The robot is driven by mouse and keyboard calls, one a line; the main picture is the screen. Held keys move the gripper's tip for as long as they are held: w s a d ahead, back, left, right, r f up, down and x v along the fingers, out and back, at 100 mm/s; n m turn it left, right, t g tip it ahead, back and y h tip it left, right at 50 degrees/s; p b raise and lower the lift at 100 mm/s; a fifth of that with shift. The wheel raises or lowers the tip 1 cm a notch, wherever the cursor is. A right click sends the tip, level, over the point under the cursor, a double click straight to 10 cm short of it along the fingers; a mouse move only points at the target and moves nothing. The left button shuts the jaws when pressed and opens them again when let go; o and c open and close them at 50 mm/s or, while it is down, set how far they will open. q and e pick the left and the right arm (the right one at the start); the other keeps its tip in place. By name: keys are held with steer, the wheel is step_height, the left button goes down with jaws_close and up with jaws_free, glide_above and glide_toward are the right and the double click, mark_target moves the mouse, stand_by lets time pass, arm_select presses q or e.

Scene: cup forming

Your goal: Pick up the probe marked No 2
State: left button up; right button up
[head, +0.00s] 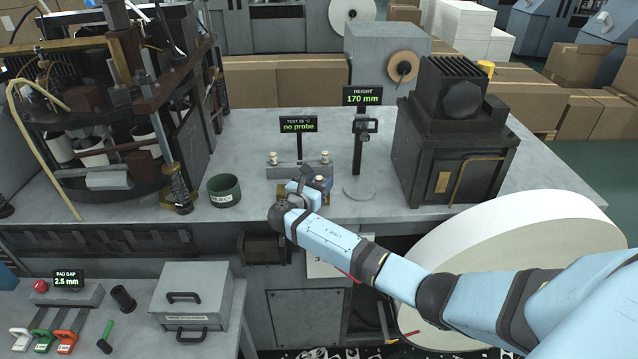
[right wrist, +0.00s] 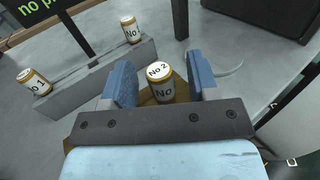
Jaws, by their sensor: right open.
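The probe marked No 2 (right wrist: 161,88) is a short white cylinder with gold bands. It stands upright on a gold-brown base in the right wrist view. My right gripper (right wrist: 158,64) is open, with one blue finger on each side of the probe. A gap shows at the right finger; contact at the left finger is hard to tell. In the head view my right gripper (head: 308,188) is at the front of the probe stand and hides most of this spot. My left gripper is not in view.
Two probes marked No 1 (right wrist: 36,82) and (right wrist: 130,29) sit on a grey bar (right wrist: 95,75) behind. A sign reading "no probe" (head: 298,124) stands there. A height gauge (head: 359,140), a dark block machine (head: 450,140) and a green cup (head: 224,190) are nearby.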

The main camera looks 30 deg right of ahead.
steer(key=shift+w+d, duration=0.15)
steer(key=shift+d, duration=0.15)
steer(key=c, duration=1)
